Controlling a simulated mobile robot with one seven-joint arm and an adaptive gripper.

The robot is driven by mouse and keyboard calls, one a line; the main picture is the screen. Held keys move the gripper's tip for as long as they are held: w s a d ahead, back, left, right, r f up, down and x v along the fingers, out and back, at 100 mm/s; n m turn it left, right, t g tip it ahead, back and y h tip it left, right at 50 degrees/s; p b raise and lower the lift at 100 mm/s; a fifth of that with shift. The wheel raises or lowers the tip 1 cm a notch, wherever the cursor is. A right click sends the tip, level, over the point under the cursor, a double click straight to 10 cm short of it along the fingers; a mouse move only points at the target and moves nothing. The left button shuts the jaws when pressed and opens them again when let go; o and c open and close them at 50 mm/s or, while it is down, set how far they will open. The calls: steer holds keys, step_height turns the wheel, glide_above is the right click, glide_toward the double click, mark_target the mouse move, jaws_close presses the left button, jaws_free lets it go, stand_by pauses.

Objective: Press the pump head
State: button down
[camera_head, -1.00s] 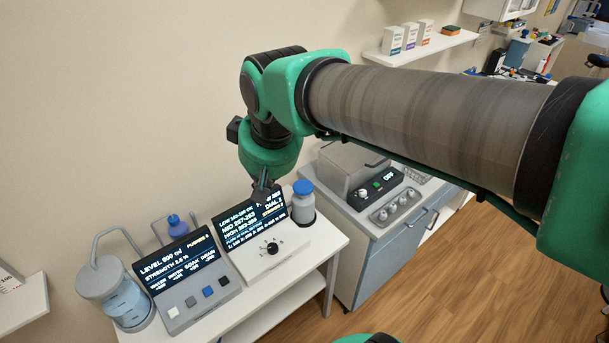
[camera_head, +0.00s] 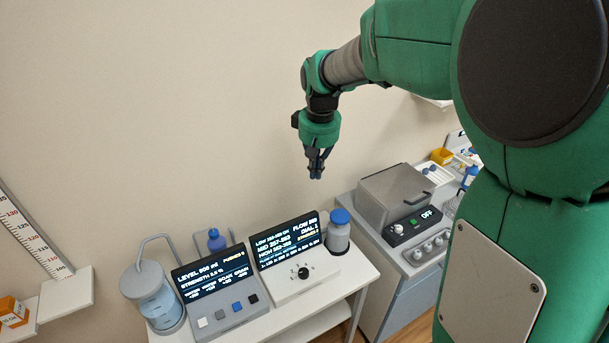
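My gripper (camera_head: 316,176) hangs in the air with its dark fingers pointing down, above and behind the right-hand display. It looks empty. Its fingers are close together, but I cannot tell whether they are shut. A blue rounded top (camera_head: 216,239) shows behind the left display, beside a grey bent frame; its lower part is hidden. A grey bottle with a blue cap (camera_head: 340,217) stands right of the right-hand display. I cannot tell which of these is the pump head. My gripper touches neither of them.
The left console (camera_head: 216,281) has several buttons and shows a level and a pushes count. The right console (camera_head: 302,275) has a black dial. A clear container (camera_head: 152,293) with a bent tube stands at left. A grey machine (camera_head: 395,195) stands on the right cabinet.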

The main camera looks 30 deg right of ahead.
steer(key=w+d+f+g+p, duration=0.1)
steer(key=w+d+f+p, duration=0.1)
steer(key=w+d+f, duration=0.55)
steer(key=g+y+p, duration=0.1)
steer(key=g+p, duration=0.1)
glide_above(342, 213)
steer(key=w, duration=0.2)
step_height(342, 213, down, 8)
steer(key=shift+s+d, duration=0.2)
steer(key=shift+d, duration=0.25)
steer(key=f, duration=0.9)
steer(key=s+f, duration=0.1)
steer(key=f, duration=0.3)
steer(key=shift+s+a+f, duration=0.1)
steer(key=shift+a+f, duration=0.25)
